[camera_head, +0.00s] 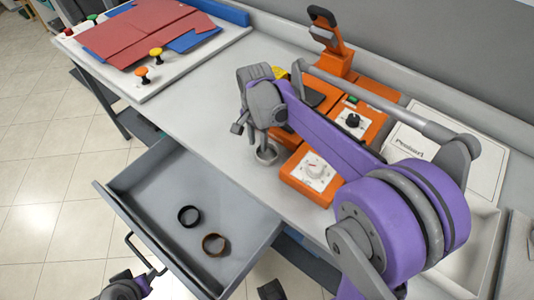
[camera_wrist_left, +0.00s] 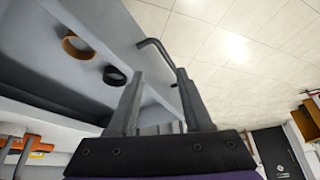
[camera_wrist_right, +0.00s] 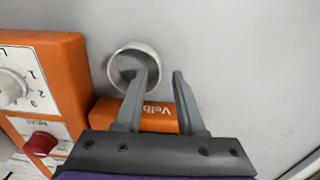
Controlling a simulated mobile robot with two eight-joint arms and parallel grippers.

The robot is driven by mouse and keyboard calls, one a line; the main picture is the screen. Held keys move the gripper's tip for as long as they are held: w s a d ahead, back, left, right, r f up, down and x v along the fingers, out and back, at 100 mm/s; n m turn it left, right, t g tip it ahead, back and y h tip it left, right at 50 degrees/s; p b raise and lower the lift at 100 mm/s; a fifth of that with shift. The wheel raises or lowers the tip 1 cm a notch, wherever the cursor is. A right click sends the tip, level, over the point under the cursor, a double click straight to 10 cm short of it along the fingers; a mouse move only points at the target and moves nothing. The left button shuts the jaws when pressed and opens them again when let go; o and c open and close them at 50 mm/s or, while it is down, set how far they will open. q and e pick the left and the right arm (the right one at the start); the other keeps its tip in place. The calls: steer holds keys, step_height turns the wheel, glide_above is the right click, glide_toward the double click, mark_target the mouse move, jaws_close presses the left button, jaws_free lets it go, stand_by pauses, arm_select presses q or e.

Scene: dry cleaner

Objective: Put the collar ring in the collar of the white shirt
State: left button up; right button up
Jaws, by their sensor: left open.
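A pale ring (camera_wrist_right: 112,72) stands on the grey worktop in the right wrist view, below my right gripper (camera_wrist_right: 163,80). It also shows in the head view (camera_head: 267,156). The right fingers are apart, with the ring's near-right wall around the gap between them; I cannot tell whether they touch it. A black ring (camera_head: 189,216) and a brown ring (camera_head: 214,244) lie in the open drawer (camera_head: 160,208). I see no white shirt.
An orange machine (camera_head: 376,125) with dials stands on the worktop behind and right of my right gripper. A white board (camera_head: 190,61) with red and blue folded pieces lies at the far left. The worktop (camera_head: 205,108) between them is clear.

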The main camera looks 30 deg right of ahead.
steer(key=shift+f, duration=0.75)
jaws_close()
steer(key=shift+r, duration=0.1)
